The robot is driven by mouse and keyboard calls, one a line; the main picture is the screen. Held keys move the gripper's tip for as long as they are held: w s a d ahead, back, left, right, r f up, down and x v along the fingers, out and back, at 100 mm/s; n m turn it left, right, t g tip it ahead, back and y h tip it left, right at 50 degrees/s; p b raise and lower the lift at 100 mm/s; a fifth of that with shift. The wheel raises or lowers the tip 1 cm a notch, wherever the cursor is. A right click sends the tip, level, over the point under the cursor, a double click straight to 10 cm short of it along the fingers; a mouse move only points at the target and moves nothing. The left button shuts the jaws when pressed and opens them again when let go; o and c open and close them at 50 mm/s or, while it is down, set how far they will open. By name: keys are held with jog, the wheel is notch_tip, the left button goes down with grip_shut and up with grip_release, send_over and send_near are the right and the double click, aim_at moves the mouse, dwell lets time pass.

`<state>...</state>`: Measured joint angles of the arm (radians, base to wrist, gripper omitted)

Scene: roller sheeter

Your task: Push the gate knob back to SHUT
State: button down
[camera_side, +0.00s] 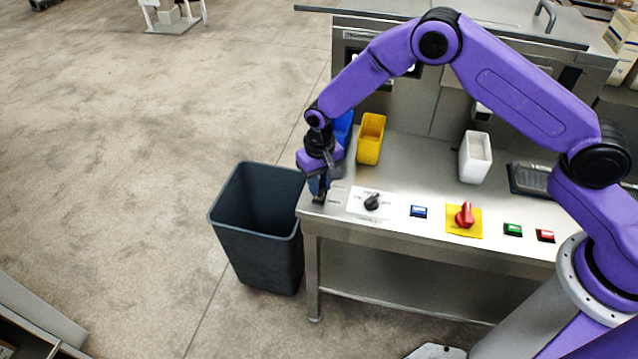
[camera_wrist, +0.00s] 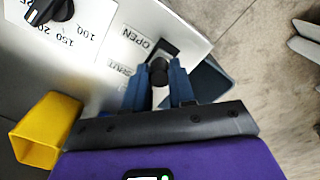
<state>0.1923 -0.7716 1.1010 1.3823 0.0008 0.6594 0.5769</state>
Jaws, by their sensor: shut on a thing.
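The gate knob (camera_wrist: 158,69) is a round black knob at the corner of the steel table, beside the printed words OPEN (camera_wrist: 135,38) and SHUT (camera_wrist: 120,72). A dark slot (camera_wrist: 166,48) shows past it, on the OPEN side. In the wrist view the knob appears nearer the SHUT word, but its exact place in the slot is hard to tell. My gripper (camera_wrist: 158,82) has its two blue fingers on either side of the knob and is shut on it. In the side view my gripper (camera_side: 319,186) points down at the table's left corner and hides most of the knob.
A dark waste bin (camera_side: 256,230) stands on the floor left of the table (camera_side: 400,150). A black dial (camera_side: 372,202), blue button (camera_side: 418,211) and red rotary switch (camera_side: 465,215) line the front. Yellow (camera_side: 370,140), blue (camera_side: 342,127) and white (camera_side: 475,157) containers stand behind.

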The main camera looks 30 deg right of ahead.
jog(key=shift+w+d, duration=1.75)
jog(key=shift+d, duration=0.05)
jog(key=c, duration=0.9)
grip_release()
jog(key=shift+c, duration=0.2)
jog(key=shift+a+r, duration=0.1)
jog(key=shift+r, duration=0.1)
notch_tip(320, 180, up, 17)
